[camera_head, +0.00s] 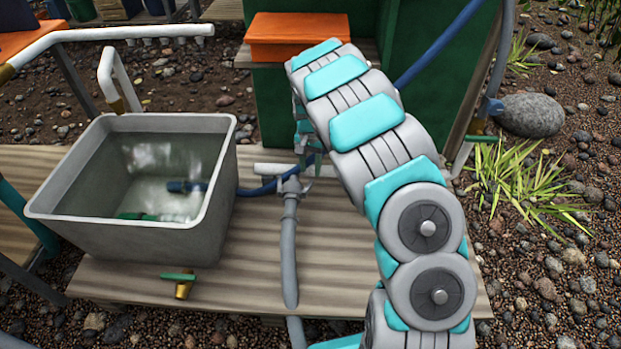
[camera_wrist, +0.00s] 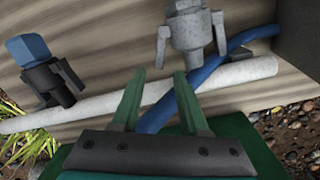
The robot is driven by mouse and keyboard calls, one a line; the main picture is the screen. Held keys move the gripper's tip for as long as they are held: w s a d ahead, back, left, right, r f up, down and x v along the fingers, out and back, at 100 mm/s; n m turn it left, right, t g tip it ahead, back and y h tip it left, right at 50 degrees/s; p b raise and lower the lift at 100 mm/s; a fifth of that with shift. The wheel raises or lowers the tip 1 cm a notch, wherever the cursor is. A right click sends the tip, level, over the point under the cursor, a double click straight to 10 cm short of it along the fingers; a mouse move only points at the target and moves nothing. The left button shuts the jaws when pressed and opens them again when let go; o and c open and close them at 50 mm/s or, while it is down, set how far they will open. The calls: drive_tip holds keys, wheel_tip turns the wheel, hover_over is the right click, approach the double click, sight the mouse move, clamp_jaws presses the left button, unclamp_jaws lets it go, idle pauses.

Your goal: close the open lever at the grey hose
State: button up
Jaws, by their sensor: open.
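The grey hose (camera_head: 290,250) runs along the plank deck up to a grey valve fitting (camera_head: 291,186) on a white pipe (camera_head: 268,169). In the wrist view this grey fitting (camera_wrist: 192,28) shows two downward prongs at the top; which part is the lever, and how it is turned, I cannot tell. My gripper (camera_wrist: 160,76) is open and empty, its green fingers apart just below and left of the fitting. In the head view my gripper is mostly hidden behind the arm, above the pipe. A dark valve with a blue hose end (camera_wrist: 30,47) sits farther left on the pipe.
A blue hose (camera_wrist: 163,109) passes close to the fingers. A grey water tub (camera_head: 232,150) stands left of the fitting, with a green-handled brass tap (camera_head: 180,283) at its front. A green box (camera_head: 270,115) with an orange block (camera_head: 292,32) stands behind.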

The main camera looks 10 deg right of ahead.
sight(310, 182)
wheel_tip(310, 182, down, 5)
drive_tip(key=shift+f, duration=0.2)
drive_tip(key=shift+c, duration=0.3)
clamp_jaws()
